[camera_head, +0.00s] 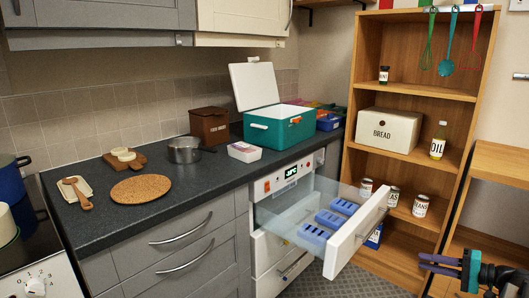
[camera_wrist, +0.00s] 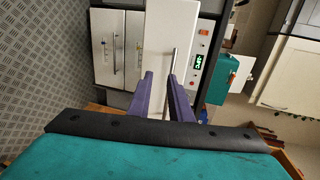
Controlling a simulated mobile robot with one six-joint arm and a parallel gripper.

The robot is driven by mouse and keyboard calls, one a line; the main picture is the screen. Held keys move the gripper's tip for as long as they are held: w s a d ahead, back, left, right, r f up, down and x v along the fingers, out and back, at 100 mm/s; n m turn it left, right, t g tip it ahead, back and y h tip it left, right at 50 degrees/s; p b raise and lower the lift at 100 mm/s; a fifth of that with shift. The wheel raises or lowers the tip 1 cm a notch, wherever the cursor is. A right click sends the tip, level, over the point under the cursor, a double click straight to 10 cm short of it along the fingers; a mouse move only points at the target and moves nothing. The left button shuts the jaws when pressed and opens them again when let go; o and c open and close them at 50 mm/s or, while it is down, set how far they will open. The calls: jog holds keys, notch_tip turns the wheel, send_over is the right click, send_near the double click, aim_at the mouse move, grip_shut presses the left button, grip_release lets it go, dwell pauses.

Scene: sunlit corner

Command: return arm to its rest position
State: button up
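My gripper (camera_head: 421,262) is at the lower right of the head view, in front of the wooden shelf and apart from the open drawer. Its purple fingers are spread with nothing held between them. In the wrist view the open gripper (camera_wrist: 160,75) points towards the white drawer front (camera_wrist: 170,35), whose handle (camera_wrist: 172,62) shows behind the right finger. My teal and black gripper body fills the bottom of that view.
The freezer drawer (camera_head: 345,247) is pulled out, with several blue trays (camera_head: 331,219) inside. The wooden shelf (camera_head: 425,94) stands behind my gripper; a wooden table (camera_head: 503,163) is at the right. A teal cooler box (camera_head: 290,131) with raised lid stands on the counter (camera_head: 215,168).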

jog(key=s+a+f+n+g+h+p, duration=0.1)
jog(key=s+a+f+g+p, duration=0.15)
jog(key=a+f, duration=0.65)
jog(key=s+a+f+g+p, duration=0.2)
jog(key=a+f+g, duration=0.3)
jog(key=a, duration=0.6)
jog(key=s+a+f+n+g+h+p, duration=0.1)
jog(key=s+a+f+g+p, duration=0.15)
jog(key=a+f, duration=0.7)
jog(key=s+a+f+n+g+h+p, duration=0.25)
jog(key=s+a+f, duration=0.35)
jog(key=s+a, duration=0.4)
jog(key=s+a+f+n+g+h+p, duration=0.1)
jog(key=s+f+n+g+h+p, duration=0.1)
jog(key=s, duration=1.5)
jog(key=n+g+h+p, duration=0.1)
jog(key=n+h+p, duration=0.1)
jog(key=h+p, duration=0.1)
jog(key=shift+a+n+h, duration=0.35)
jog(key=shift+h, duration=0.4)
